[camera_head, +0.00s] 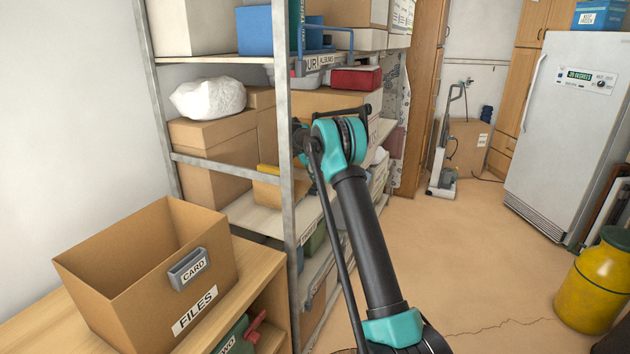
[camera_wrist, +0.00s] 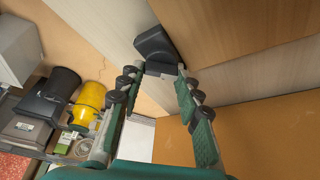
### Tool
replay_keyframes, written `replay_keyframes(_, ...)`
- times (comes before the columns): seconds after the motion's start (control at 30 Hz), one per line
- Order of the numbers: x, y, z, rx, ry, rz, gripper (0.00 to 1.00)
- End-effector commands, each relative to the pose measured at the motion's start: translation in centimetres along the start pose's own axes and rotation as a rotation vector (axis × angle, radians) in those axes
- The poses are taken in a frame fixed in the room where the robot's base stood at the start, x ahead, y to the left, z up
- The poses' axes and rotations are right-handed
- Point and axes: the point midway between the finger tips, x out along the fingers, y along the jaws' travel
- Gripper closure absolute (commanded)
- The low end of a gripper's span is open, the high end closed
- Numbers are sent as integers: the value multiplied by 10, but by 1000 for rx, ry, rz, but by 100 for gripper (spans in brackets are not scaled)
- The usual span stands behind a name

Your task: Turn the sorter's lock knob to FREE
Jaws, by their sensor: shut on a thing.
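In the wrist view my gripper (camera_wrist: 161,69) has its two fingertips close together on a dark grey, block-shaped part (camera_wrist: 155,44). This part sits against pale wood-coloured boards. It may be the sorter's lock knob, but I see no FREE mark or other lettering on it, and its turn position cannot be told. In the head view my arm reaches to the metal shelf rack, and the fingers are hidden there. I cannot pick out the sorter in the head view.
The shelf rack's upright post (camera_head: 284,150) stands close to my arm. A cardboard FILES box (camera_head: 150,265) sits on a wooden bench at lower left. A yellow container (camera_head: 597,285) and a white freezer (camera_head: 575,130) stand at right. The floor between is clear.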

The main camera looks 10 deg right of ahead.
Motion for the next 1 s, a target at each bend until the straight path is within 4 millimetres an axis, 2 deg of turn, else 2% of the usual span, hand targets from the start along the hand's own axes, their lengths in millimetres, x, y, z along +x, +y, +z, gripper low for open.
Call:
replay_keyframes(0.67,0,0,0,55,-1,22,95)
replay_keyframes(0.7,0,0,0,55,-1,22,62)
replay_keyframes(0.83,0,0,0,54,-1,22,46)
replay_keyframes(1.0,0,0,0,54,-1,22,45)
